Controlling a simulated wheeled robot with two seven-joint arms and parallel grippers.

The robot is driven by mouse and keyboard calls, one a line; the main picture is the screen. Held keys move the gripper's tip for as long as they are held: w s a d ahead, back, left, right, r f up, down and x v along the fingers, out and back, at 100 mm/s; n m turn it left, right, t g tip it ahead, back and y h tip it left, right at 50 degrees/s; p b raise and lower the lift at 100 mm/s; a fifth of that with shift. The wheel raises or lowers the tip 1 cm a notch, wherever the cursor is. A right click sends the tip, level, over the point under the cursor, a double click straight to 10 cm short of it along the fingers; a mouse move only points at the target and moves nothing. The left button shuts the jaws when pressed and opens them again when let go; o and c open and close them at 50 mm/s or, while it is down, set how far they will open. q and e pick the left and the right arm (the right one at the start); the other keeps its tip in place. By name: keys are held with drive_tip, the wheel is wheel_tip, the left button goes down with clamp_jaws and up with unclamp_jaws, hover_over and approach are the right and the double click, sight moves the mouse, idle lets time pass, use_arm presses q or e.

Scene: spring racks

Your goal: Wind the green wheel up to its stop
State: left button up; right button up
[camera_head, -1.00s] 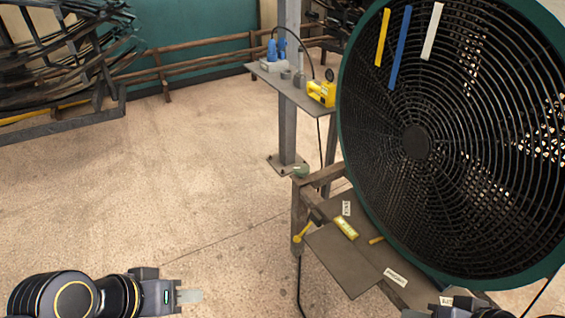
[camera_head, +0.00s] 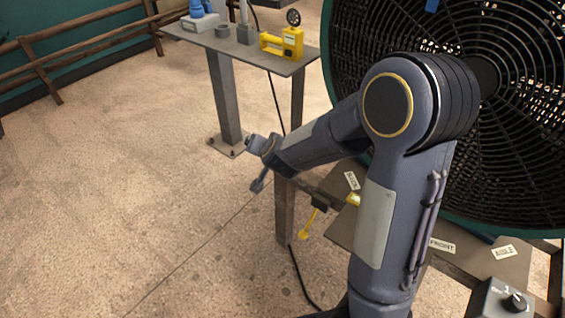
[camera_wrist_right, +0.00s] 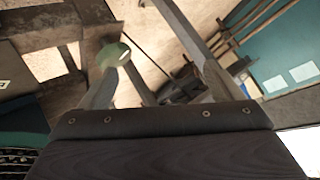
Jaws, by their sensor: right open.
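The small pale green wheel (camera_wrist_right: 112,53) shows in the right wrist view, left of the middle, close to the tip of a grey gripper finger. I cannot tell whether they touch. My right gripper (camera_head: 259,186) hangs there, pointing down, just left of the post top. It is open, with nothing visibly held. My left gripper is out of the head view.
A large black fan-like disc (camera_head: 510,150) with a green rim stands behind my right arm. A yellow lever (camera_head: 308,222) hangs beside the post. A grey shelf (camera_head: 240,47) carries a yellow device (camera_head: 284,43). The floor at left is clear.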

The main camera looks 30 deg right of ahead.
drive_tip(key=w+d+f+m+h+b, duration=0.1)
drive_tip(key=w+d+f+h+b, duration=0.1)
drive_tip(key=d+f+h+b, duration=0.3)
drive_tip(key=w+f+h+b, duration=0.1)
drive_tip(key=f+h+b, duration=0.1)
drive_tip(key=f+h, duration=0.45)
drive_tip(key=shift+h, duration=0.35)
drive_tip(key=x, duration=0.3)
drive_tip(key=b+x, duration=0.1)
drive_tip(key=x, duration=0.3)
drive_tip(key=shift+w+d+r, duration=0.15)
drive_tip(key=shift+w+r, duration=0.05)
drive_tip(key=shift+w, duration=0.15)
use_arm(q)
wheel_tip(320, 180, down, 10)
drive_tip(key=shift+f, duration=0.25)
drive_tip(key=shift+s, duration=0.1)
use_arm(e)
drive_tip(key=c, duration=1)
use_arm(q)
drive_tip(key=shift+b, duration=0.3)
use_arm(e)
drive_tip(key=shift+t, duration=0.3)
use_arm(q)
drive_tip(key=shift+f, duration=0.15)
